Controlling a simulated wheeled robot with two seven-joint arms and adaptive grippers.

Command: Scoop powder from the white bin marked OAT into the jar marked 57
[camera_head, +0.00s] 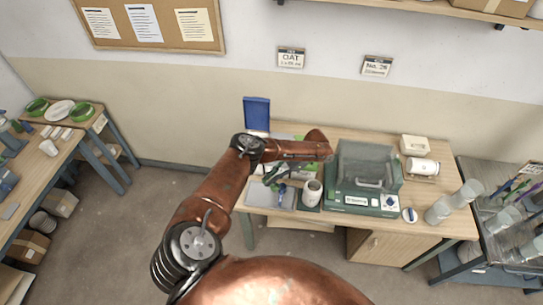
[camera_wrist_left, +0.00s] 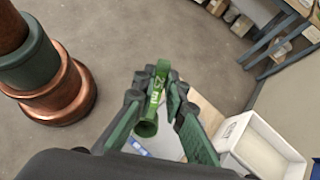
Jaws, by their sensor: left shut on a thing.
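My left gripper (camera_head: 274,178) hangs over the left part of the desk. In the left wrist view the gripper (camera_wrist_left: 160,90) is shut on a green tool (camera_wrist_left: 150,110), which looks like a scoop seen along its handle; its far end is not clear. A white open bin (camera_wrist_left: 228,128) stands to the lower right of the fingers, apart from them; its mark is not readable. In the head view my arm covers most of that area. A white jar (camera_head: 312,192) stands upright on the desk just right of the gripper; I cannot read its mark. My right gripper is not seen.
A green balance with a clear cover (camera_head: 362,195) stands right of the jar. A blue upright object (camera_head: 257,112) is behind my arm. Clear beakers (camera_head: 440,208) stand at the desk's right end. An OAT sign (camera_head: 291,57) hangs on the wall.

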